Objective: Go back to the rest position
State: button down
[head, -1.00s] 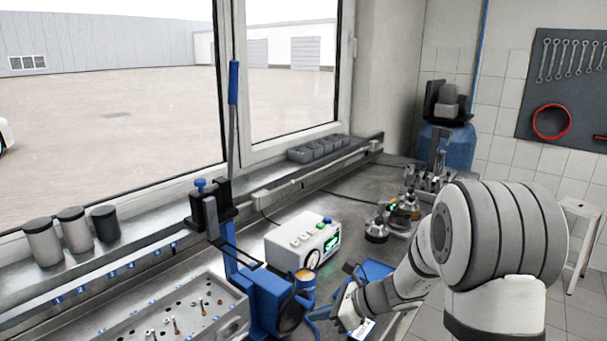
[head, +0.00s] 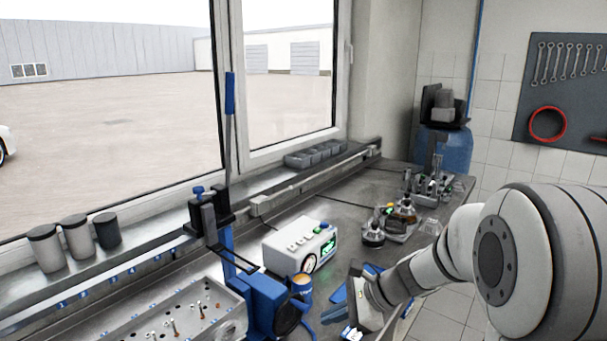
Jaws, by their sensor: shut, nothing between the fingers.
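My gripper (head: 342,308) is at the lower middle of the head view, at the end of my white and grey arm, which comes in from the right. It is shut and holds nothing. It is above the front of the bench, right of a blue press with a tall lever (head: 268,300) and close to an orange-topped blue can (head: 301,285). A blue mat or tray (head: 374,268) is partly hidden behind the gripper. The fingertips are small and hard to make out.
A white instrument box (head: 290,243) stands behind the can. A grey tray with valves (head: 165,310) lies at lower left. Metal parts (head: 374,235) stand at the bench's right. Several canisters (head: 76,236) line the sill. Floor is open beyond the bench's right edge.

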jog(key=s+d+r+n+h, duration=0.1)
jog(key=s+d+n+h, duration=0.2)
jog(key=s+n, duration=0.2)
jog(key=s+d+n+h+b, duration=0.1)
jog(key=s+d+n+h, duration=0.2)
jog(key=s+n, duration=0.3)
jog(key=s+d+r+n+t+h+b, duration=0.1)
jog(key=s+d+n+h, duration=0.2)
jog(key=s+n, duration=0.3)
jog(key=shift+s+r, duration=0.35)
jog(key=shift+s, duration=0.2)
jog(key=shift+a, duration=0.15)
